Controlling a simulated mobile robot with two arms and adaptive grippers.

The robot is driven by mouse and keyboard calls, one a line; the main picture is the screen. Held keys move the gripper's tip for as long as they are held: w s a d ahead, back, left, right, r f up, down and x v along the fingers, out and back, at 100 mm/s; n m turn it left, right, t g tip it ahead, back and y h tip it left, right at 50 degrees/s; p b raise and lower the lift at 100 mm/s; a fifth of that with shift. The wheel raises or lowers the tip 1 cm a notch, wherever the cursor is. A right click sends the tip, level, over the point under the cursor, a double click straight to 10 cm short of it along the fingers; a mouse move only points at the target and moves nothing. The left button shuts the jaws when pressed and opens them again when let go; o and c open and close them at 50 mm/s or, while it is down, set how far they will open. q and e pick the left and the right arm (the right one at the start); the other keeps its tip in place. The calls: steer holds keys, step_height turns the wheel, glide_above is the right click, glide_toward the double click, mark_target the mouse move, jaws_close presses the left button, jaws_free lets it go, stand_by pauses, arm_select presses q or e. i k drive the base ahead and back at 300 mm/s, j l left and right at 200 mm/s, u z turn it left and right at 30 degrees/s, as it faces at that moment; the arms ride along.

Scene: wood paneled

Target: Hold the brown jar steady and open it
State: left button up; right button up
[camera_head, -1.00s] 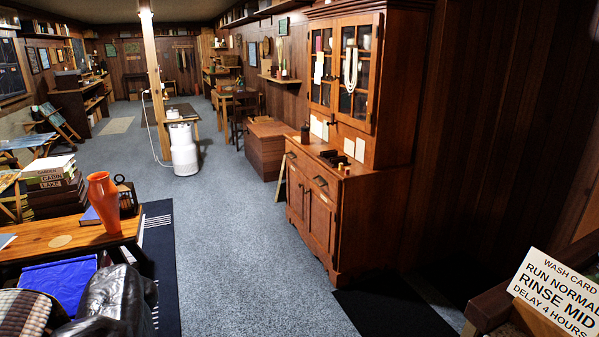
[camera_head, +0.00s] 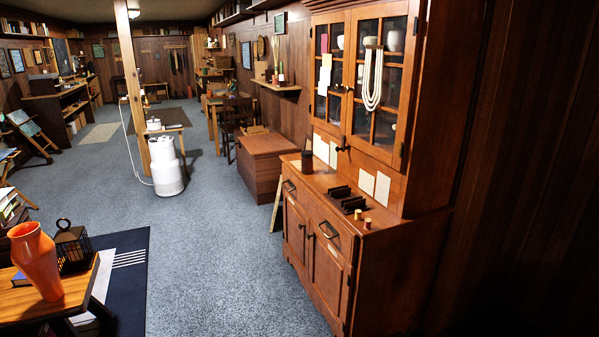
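A small dark brown jar-like container (camera_head: 307,161) stands upright on the counter of the wooden hutch (camera_head: 345,200), near its far left end. It is small in view, and I cannot tell whether it has a lid or whether it is the brown jar. Neither of my grippers shows in the head view, so nothing is seen touching the container.
The hutch counter also holds a dark slotted holder (camera_head: 346,199) and small spools (camera_head: 367,224). An orange vase (camera_head: 38,262) and a dark lantern (camera_head: 74,246) stand on a table at left. Grey carpet (camera_head: 215,250) between is clear. A white canister (camera_head: 166,165) stands farther back.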

mark_target(307, 163)
steer(key=i+l+u, duration=0.1)
steer(key=i+u, duration=0.25)
steer(key=i, duration=1.3)
